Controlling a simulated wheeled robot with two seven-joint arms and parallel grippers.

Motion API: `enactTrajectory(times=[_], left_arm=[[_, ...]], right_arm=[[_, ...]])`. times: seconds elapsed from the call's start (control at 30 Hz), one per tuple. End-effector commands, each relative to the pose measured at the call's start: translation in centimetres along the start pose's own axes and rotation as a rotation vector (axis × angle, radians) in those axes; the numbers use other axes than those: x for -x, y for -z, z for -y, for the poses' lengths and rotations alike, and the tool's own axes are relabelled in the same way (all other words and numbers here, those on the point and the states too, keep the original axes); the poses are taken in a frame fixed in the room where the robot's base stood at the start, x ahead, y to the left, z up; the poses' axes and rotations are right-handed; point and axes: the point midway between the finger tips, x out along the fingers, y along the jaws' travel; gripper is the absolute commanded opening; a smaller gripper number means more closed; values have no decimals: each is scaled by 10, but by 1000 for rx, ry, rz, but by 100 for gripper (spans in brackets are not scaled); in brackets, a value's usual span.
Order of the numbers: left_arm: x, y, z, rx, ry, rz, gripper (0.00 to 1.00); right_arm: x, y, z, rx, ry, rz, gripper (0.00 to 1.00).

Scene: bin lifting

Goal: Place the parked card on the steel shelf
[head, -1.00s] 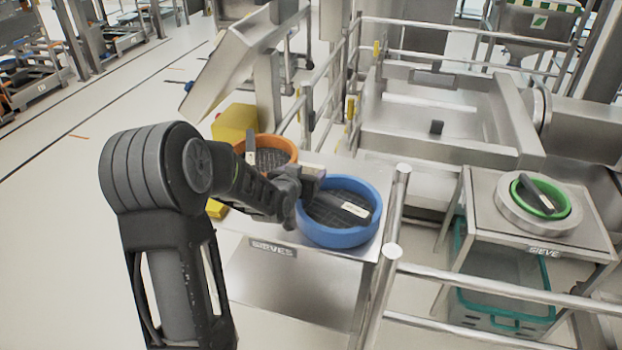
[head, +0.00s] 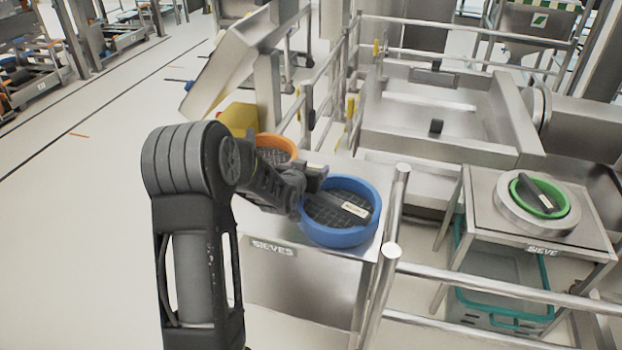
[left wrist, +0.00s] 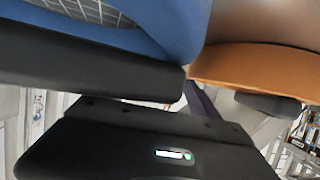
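I cannot make out a separate card. A blue sieve (head: 338,237) stands on the steel stand marked SIEVES (head: 300,290); a black bar with a pale label (head: 355,210) lies across it. My left gripper (head: 318,178) is at the blue sieve's back-left rim, between it and an orange sieve (head: 277,142). Whether it touches either is unclear. In the left wrist view, the blue sieve (left wrist: 170,25) and orange sieve (left wrist: 250,62) fill the top, close to a black gripper part (left wrist: 90,68). The gripper's opening is hidden. My right gripper is out of view.
A green sieve (head: 553,207) with a black bar sits on a separate steel stand (head: 490,225) at the right, above a teal crate (head: 500,312). Steel railings (head: 480,283) run between the stands. A yellow block (head: 238,117) is behind the orange sieve. Open floor lies left.

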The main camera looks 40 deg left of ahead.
Motion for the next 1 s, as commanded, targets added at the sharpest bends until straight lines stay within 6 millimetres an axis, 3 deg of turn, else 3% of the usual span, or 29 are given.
enactTrajectory(times=[0.8,1.0], left_arm=[[0,0,0,0,0,0,4],[0,0,0,0,0,-1,0]], right_arm=[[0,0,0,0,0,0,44],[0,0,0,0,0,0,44]])
